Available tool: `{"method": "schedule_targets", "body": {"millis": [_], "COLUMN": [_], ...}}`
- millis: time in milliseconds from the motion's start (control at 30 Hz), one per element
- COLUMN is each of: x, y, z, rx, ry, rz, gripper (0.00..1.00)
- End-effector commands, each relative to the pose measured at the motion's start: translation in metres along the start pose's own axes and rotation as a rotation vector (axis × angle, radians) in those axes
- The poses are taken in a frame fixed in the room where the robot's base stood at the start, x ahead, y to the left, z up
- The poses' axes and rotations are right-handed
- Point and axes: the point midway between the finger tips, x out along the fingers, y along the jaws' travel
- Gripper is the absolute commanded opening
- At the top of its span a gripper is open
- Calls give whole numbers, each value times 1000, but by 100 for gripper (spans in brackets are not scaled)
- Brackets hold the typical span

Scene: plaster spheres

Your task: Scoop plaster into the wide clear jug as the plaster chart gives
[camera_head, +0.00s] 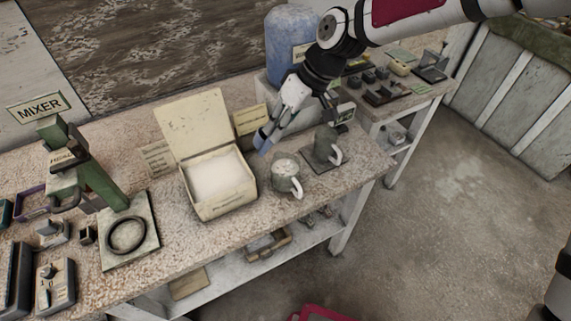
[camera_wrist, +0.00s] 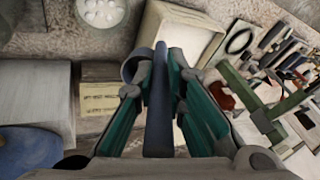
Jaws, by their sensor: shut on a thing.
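My gripper (camera_head: 279,121) is shut on a blue scoop (camera_head: 263,139), held above the bench behind the jugs. In the wrist view my gripper (camera_wrist: 158,85) has the scoop's blue-grey handle (camera_wrist: 158,115) between its fingers. An open cream box (camera_head: 226,206) holds white plaster (camera_head: 216,176); its lid is raised. A wide jug (camera_head: 285,178) with a white handle stands right of the box with white matter inside. It shows from above in the wrist view (camera_wrist: 103,13), with several pale balls in it. A taller jug (camera_head: 325,146) stands behind it on a dark plate. Whether the scoop holds plaster is unclear.
Two cards (camera_head: 250,120) (camera_head: 157,158) stand near the box; their text is unreadable. A blue drum (camera_head: 290,45) is behind my arm. A green press-like stand (camera_head: 88,165), labelled near a MIXER sign (camera_head: 40,107), is at left. Small tools crowd the left end.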

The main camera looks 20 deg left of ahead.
Motion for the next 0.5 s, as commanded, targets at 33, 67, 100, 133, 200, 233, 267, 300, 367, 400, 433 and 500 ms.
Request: {"method": "schedule_targets", "body": {"millis": [33,67,100,133,200,233,267,300,367,400,433,500], "x": [0,0,0,-1,-4,-4,-4,-5,-7,-7,-8,-10], "y": [-1,-2,-5,-6,-9,-10,-11,-13,-16,-18,-19,-22], "z": [-2,-3,-5,-6,-10,-11,-12,-14,-17,-18,-19,-22], "rx": [-5,-7,-11,-12,-11,-14,-13,-14,-15,-15,-14,-15], "ry": [-11,-22,-38,-52,-82,-99,-114,-133,-158,-178,-192,-225], "rz": [11,20,38,53,92,103,118,136,167,184,198,232], "gripper": [0,0,0,0,0,0,0,0,0,0,0,0]}}
